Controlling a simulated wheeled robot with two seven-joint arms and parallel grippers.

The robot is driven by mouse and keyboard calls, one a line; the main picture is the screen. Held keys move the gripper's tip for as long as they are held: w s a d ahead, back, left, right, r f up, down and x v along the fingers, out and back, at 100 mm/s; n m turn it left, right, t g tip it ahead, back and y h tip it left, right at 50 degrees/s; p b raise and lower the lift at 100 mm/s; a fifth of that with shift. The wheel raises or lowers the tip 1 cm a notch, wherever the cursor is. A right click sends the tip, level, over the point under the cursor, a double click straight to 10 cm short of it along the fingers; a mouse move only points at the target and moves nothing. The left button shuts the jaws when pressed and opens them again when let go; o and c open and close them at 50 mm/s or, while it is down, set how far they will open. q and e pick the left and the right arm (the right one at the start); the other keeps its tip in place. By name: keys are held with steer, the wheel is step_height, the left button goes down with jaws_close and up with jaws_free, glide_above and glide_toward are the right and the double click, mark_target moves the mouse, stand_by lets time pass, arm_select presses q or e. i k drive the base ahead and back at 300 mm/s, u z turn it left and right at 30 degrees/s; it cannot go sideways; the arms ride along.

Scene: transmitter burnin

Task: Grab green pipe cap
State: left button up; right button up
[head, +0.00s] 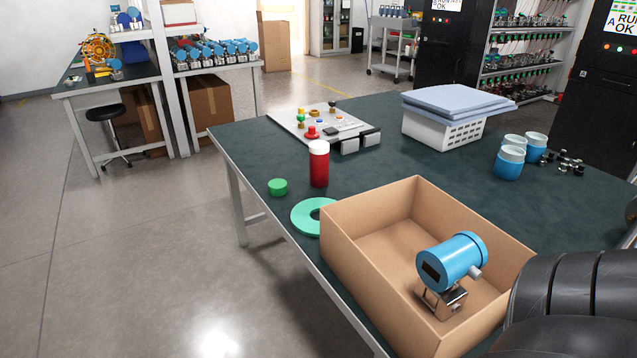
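A small round green pipe cap (278,187) sits on the dark green tabletop (253,150) near its left edge, to the left of a red bottle with a white lid (319,164). A flat green ring (307,217) lies just in front of it, partly hidden by the cardboard box. Neither of my grippers shows in the head view. Only black, rounded parts of my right arm (575,305) show at the lower right.
An open cardboard box (350,250) holding a blue transmitter (452,262) stands at the table's front. Farther back are a board with colored parts (290,122), a white basket (440,130) and blue cups (509,162). The mid-table is clear.

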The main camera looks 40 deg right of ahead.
mark_target(277, 187)
steer(key=z, duration=0.55)
steer(key=i, duration=0.85)
